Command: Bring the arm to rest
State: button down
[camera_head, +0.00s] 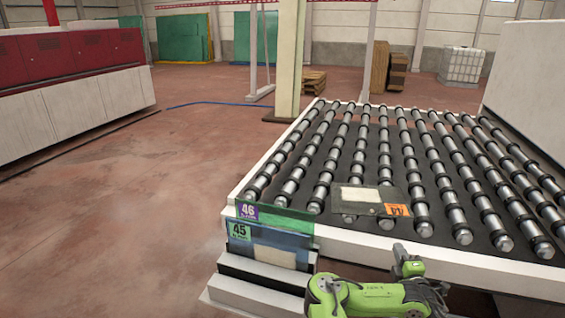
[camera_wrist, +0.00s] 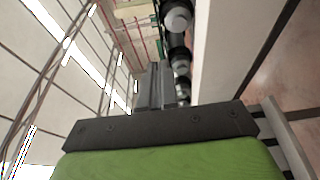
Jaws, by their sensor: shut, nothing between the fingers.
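My green arm (camera_head: 365,298) shows at the bottom of the head view, folded low in front of the roller table (camera_head: 480,268). In the wrist view my gripper (camera_wrist: 154,80) is shut and empty, its dark fingers together beyond a black plate. The table's white edge and a few rollers (camera_wrist: 180,55) lie close to the right of the fingers. The fingers cannot be made out clearly in the head view.
A glass sheet with an orange label (camera_head: 397,210) lies on the rollers. Glass sheets labelled 46 (camera_head: 249,212) and 45 (camera_head: 240,231) stand at the table's front left corner. A pillar (camera_head: 288,60) stands behind. Open floor (camera_head: 150,200) is at left.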

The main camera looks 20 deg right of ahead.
notch_tip(320, 180, up, 4)
jog(key=d+m+g+h, duration=0.3)
jog(key=m+h, duration=0.2)
jog(key=m, duration=0.3)
jog(key=s+a+r+m+g+y, duration=0.15)
jog(key=a+r+m+y, duration=0.3)
jog(key=a, duration=0.85)
jog(key=a+r+m+g+y, duration=0.3)
jog(key=a+r+m+y, duration=0.15)
jog(key=a, duration=0.95)
jog(key=s+a+r+n+g+y, duration=0.1)
jog(key=s+a+r, duration=0.1)
jog(key=s+a, duration=0.6)
jog(key=s+a+r+n+g+y, duration=0.2)
jog(key=s+a, duration=0.6)
jog(key=s, duration=0.5)
jog(key=shift+n+p, duration=0.3)
jog(key=shift+p, duration=0.1)
